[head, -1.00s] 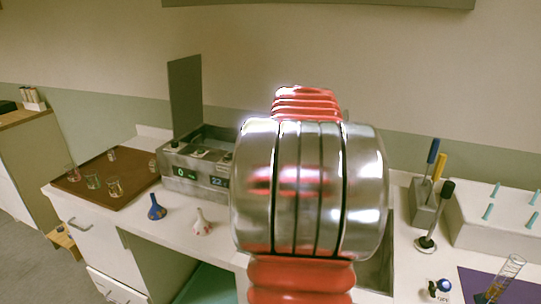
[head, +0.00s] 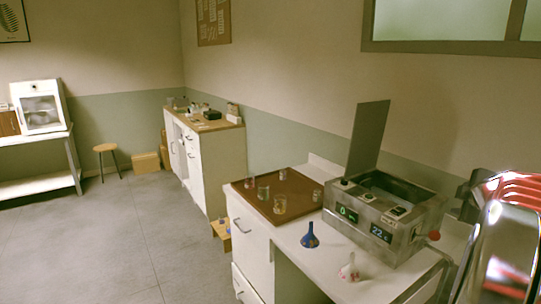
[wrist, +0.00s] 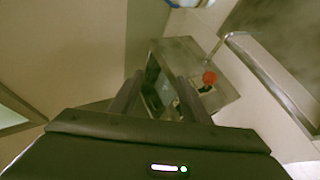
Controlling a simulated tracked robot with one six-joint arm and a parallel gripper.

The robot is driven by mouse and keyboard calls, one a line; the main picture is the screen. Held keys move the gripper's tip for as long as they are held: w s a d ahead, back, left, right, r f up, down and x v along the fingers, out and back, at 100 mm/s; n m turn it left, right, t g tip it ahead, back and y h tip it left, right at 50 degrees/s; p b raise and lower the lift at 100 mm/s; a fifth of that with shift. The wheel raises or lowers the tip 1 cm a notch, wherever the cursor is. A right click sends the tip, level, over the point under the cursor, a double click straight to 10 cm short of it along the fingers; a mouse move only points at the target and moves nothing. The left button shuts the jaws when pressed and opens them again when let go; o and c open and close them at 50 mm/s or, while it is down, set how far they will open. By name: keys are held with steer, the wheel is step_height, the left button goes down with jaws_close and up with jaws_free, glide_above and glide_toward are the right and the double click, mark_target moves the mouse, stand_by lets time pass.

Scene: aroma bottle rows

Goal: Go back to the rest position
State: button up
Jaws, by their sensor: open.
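My gripper (wrist: 158,98) shows in the wrist view with its two dark fingers spread apart and nothing between them. Beyond the fingers is the metal water bath (wrist: 185,55), with a red knob (wrist: 209,78) on its side. In the head view my arm fills the right edge, and the gripper itself is not seen there. The water bath (head: 398,250) stands on the white counter with its lid raised and its displays lit.
A brown tray (head: 243,188) with several glass beakers lies left of the bath. A blue funnel (head: 310,237) and a whitish funnel (head: 349,269) stand in front. A wooden-topped cabinet (head: 205,170), a stool (head: 106,149) and boxes stand farther back. The floor (head: 90,240) at left is clear.

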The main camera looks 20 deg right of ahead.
steer(key=s+a+f+m+g+y, duration=0.1)
steer(key=s+a+f+m+y, duration=0.1)
steer(key=a, duration=1.7)
steer(key=s+a+f+m+g+y, duration=0.1)
steer(key=s+a+f+m+y, duration=0.1)
steer(key=a, duration=1.7)
steer(key=s+a+f+m+y, duration=0.3)
steer(key=s+a+f+y, duration=0.1)
steer(key=a, duration=1.5)
step_height(320, 180, down, 3)
steer(key=shift+s+a+r+g, duration=0.2)
steer(key=shift+s+g, duration=0.2)
steer(key=shift+s, duration=0.3)
